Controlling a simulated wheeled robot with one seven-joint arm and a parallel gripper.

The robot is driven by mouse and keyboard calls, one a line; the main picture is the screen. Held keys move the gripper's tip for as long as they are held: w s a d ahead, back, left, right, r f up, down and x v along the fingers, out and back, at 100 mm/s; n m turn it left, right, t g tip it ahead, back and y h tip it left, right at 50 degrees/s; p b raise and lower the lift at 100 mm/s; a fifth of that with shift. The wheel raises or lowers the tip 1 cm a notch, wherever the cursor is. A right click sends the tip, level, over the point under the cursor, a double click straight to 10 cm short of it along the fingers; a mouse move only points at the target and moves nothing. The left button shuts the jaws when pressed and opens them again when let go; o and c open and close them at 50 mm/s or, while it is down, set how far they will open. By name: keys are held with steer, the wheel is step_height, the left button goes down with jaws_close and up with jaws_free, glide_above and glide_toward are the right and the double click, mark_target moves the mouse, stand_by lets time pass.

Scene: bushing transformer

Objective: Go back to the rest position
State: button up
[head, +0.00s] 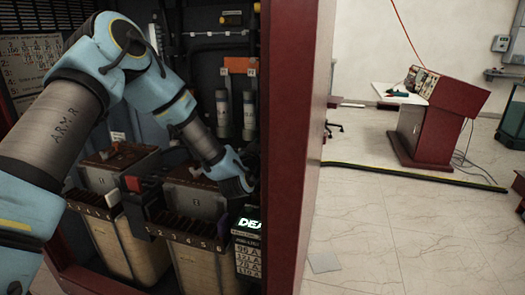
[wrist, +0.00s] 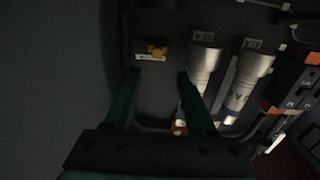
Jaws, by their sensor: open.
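My arm reaches from the left into the open cabinet in the head view. Its end is beside the inner face of the red side wall, and the fingers are hidden there. In the wrist view my gripper (wrist: 160,76) shows two dark green fingers spread apart with nothing between them. The fingers point toward the dark back panel (wrist: 112,45). A small yellow part (wrist: 157,49) sits on the panel just beyond the fingertips. Two pale cylinders, one nearer (wrist: 203,68) and one farther right (wrist: 246,80), stand beside the right finger; the finger overlaps the nearer one in the picture.
The red cabinet wall (head: 300,120) stands close right of my arm's end. Below are two beige transformer blocks (head: 120,240) with terminal strips and a lit display (head: 249,224). Outside, a red console (head: 430,125) stands on open tiled floor (head: 370,230).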

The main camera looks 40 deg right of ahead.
steer(key=shift+s+a, duration=0.25)
steer(key=shift+a, duration=0.15)
